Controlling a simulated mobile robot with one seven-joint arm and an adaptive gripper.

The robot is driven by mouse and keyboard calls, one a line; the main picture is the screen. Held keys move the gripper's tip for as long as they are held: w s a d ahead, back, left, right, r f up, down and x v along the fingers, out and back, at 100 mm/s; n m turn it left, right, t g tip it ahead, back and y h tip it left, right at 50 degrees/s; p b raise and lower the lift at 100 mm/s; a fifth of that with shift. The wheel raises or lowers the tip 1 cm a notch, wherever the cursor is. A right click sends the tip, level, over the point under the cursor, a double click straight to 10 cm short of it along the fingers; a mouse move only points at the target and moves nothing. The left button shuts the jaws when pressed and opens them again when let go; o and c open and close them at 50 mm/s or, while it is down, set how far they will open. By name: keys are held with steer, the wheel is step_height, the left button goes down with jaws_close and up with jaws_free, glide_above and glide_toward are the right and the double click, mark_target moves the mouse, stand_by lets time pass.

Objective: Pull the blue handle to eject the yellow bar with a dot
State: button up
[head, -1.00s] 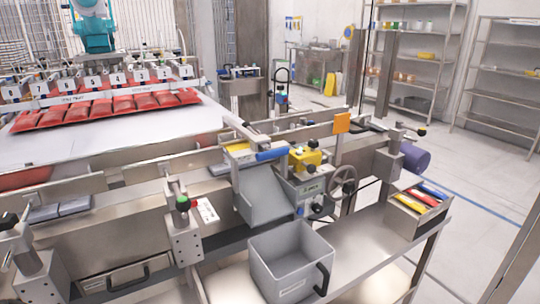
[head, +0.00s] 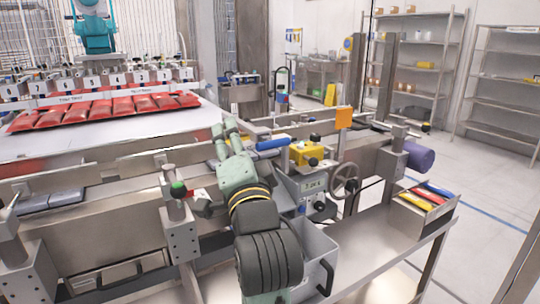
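The blue handle (head: 272,143) is a horizontal cylinder at mid-frame, beside a yellow block with black knobs (head: 306,152) on the conveyor machine. My gripper (head: 225,136) is just left of the blue handle, its two green fingers spread apart. It appears empty and does not visibly touch the handle. My gripper and arm hide the area left of the handle and most of the chute below it. No yellow bar with a dot can be made out. A yellow bar (head: 416,202) lies among coloured bars in a box at right, with no dot visible.
A grey bin (head: 318,250) stands below the machine, partly behind my arm. The metal box of coloured bars (head: 424,218) is on the shelf at right. A handwheel (head: 345,179) and an orange plate (head: 343,117) stand right of the handle. Red bags (head: 110,108) lie at left.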

mark_target(270, 140)
steer(key=w+d+f+m+h+p, duration=0.1)
steer(key=d, duration=0.1)
steer(key=w+d+f+m+g+h+p, duration=0.1)
steer(key=d+f+m+p, duration=0.1)
steer(key=d, duration=0.1)
steer(key=w+d+f+m+h+p, duration=0.1)
steer(key=d+p, duration=0.1)
steer(key=d, duration=0.1)
steer(key=shift+w+f+m+g+h, duration=0.3)
steer(key=shift+m, duration=0.1)
steer(key=w, duration=0.2)
steer(key=w+p, duration=0.1)
steer(key=w, duration=0.2)
steer(key=w+a, duration=0.1)
steer(key=w, duration=0.2)
steer(key=shift+a, duration=0.1)
steer(key=shift+c, duration=0.5)
steer(key=c, duration=0.7)
steer(key=shift+f, duration=0.1)
jaws_close()
steer(key=shift+f, duration=0.1)
